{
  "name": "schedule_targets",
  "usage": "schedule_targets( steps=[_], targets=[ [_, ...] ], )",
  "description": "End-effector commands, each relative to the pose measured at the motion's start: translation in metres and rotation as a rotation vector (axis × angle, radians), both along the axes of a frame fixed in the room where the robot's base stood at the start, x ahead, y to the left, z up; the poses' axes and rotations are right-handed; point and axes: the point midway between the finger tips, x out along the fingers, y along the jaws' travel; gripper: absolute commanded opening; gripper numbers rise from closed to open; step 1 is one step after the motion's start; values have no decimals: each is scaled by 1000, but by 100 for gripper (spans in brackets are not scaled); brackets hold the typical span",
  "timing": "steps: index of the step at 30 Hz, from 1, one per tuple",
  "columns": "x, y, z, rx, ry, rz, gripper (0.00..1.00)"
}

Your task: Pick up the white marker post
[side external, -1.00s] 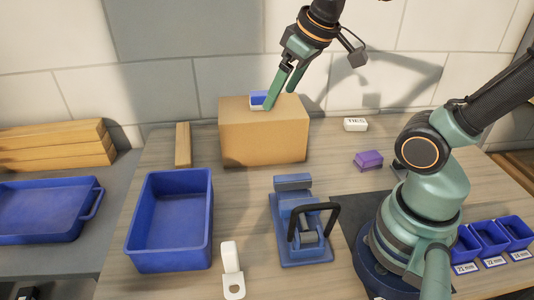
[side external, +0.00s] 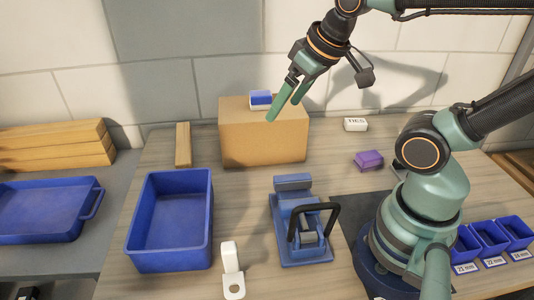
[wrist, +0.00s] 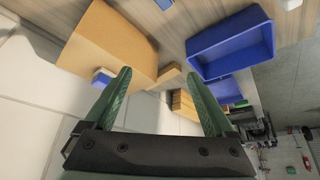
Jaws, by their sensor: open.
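The white marker post (side external: 231,268) stands at the front edge of the table, right of the blue bin. It has an upright white part and a foot with a round hole. My gripper (side external: 283,110) is open and empty, in front of the top right of the cardboard box in the side view, well above and behind the post. In the wrist view my gripper (wrist: 160,72) shows two green fingers spread apart with nothing between them. A white piece at the top right edge of that view may be the post; I cannot tell.
A blue and white block (side external: 261,100) lies on the cardboard box (side external: 262,140). A blue bin (side external: 168,262) is left of the post, and a blue clamp fixture (side external: 303,253) is right of it. A purple block (side external: 369,160) and white block (side external: 355,124) lie further right.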

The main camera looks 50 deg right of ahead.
Motion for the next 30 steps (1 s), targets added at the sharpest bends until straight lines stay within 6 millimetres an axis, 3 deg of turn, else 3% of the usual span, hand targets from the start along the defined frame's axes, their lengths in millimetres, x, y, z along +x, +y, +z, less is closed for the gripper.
schedule_targets(
  steps=[2,4,13,17,20,23,30],
  targets=[
    [0,0,0,0,0,0,89],
    [0,0,0,0,0,0,70],
    [0,0,0,0,1,1,69],
    [3,13,-2,-4,29,51,69],
    [6,41,-9,-14,91,156,69],
    [6,82,-19,-37,177,303,69],
    [-17,178,-51,-133,367,648,69]
  ],
)
